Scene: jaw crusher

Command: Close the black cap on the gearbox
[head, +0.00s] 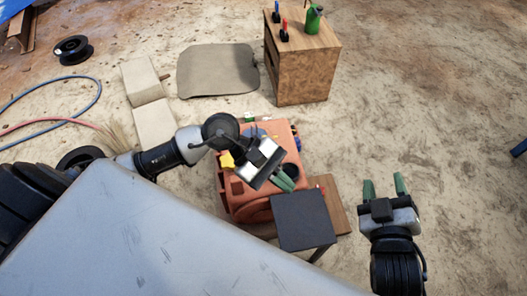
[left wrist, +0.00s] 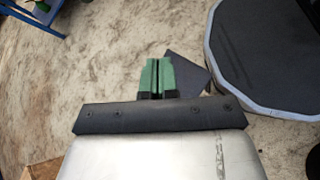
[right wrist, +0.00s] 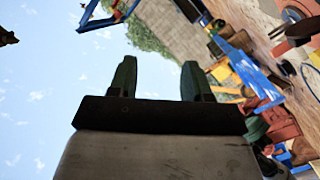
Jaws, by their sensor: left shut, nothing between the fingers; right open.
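The orange gearbox (head: 238,200) stands on a wooden board in the middle of the head view, with a yellow knob (head: 227,159) on its left side. My left gripper (head: 285,183) is over its right part and hides some of its top. Its green fingers are shut and empty, as the left wrist view (left wrist: 157,76) also shows. A small dark round part (head: 290,170) shows beside the fingers; I cannot tell whether it is the black cap or an opening. My right gripper (head: 384,188) is open and empty, right of the gearbox and apart from it.
A dark square plate (head: 303,219) stands close in front of the gearbox. A wooden cabinet (head: 304,72) with small tools and a green can is behind. A grey mat (head: 217,70) and hoses lie at the left.

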